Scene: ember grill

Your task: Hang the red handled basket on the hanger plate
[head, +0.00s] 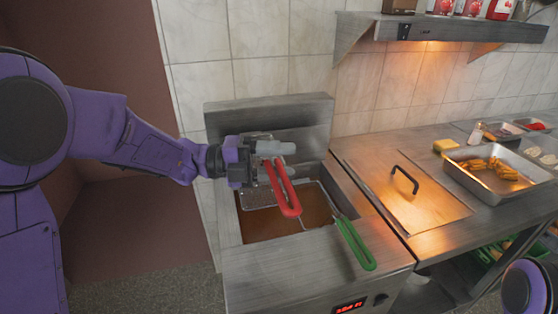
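The red handle (284,190) of the red handled basket slants out over the fryer, its end toward me. Part of its wire mesh (257,197) shows below my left gripper, over or in the oil. My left gripper (270,163) is at the rear end of the red handle and looks closed around it, though the fingers partly hide the contact. The hanger plate (270,104) seems to be the upright steel back of the fryer, behind the gripper. Only a purple part of my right arm shows at the lower right; its gripper is out of view.
A green handled basket (355,243) sits in the fryer (262,225), its handle over the front edge. To the right are a lidded counter with a black handle (405,179) and a steel tray (477,187) with fried food. A shelf (460,30) with bottles hangs above.

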